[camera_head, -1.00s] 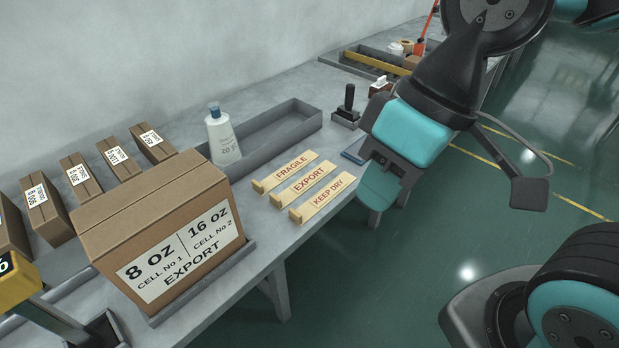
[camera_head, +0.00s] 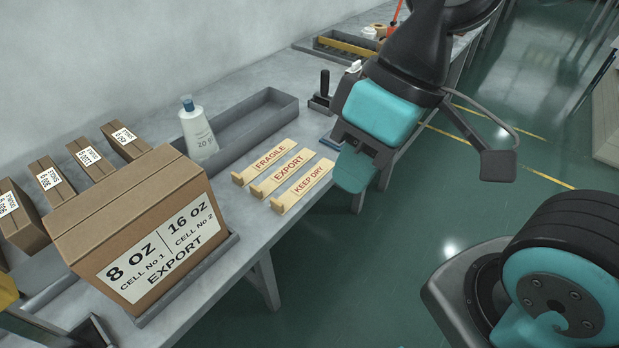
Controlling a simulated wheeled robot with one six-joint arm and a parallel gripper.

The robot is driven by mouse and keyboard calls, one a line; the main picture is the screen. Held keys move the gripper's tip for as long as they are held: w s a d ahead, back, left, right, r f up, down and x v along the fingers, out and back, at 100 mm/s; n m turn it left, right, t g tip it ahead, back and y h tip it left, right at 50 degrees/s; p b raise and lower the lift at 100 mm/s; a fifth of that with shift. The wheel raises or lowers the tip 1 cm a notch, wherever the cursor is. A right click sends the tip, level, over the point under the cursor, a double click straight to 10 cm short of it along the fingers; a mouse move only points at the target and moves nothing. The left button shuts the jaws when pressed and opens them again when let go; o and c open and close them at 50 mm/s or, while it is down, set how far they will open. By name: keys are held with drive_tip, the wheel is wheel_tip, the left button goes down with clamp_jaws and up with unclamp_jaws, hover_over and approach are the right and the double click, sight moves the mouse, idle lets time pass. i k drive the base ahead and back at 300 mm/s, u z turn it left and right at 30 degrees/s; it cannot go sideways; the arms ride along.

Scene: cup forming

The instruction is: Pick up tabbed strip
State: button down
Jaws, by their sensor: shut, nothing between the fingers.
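Three pale wooden tabbed strips lie side by side on the grey table, each with a raised tab at its left end. They are the FRAGILE strip (camera_head: 265,161), the EXPORT strip (camera_head: 284,174) and the KEEP DRY strip (camera_head: 303,188). My gripper (camera_head: 354,172), teal and black, is to the right of the strips, at the table's right edge. It is shut and empty, apart from the strips in the picture. Its height above the table is hard to judge.
A large carton (camera_head: 141,229) marked EXPORT stands in a grey tray at the front left. A white bottle (camera_head: 198,132) stands by a long grey bin (camera_head: 252,122) behind the strips. A black-handled stamp (camera_head: 323,92) is behind my gripper. Several small boxes line the left.

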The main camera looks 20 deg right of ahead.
sight(265, 188)
drive_tip(key=z, duration=0.35)
drive_tip(key=i, duration=0.35)
drive_tip(key=u, duration=1.3)
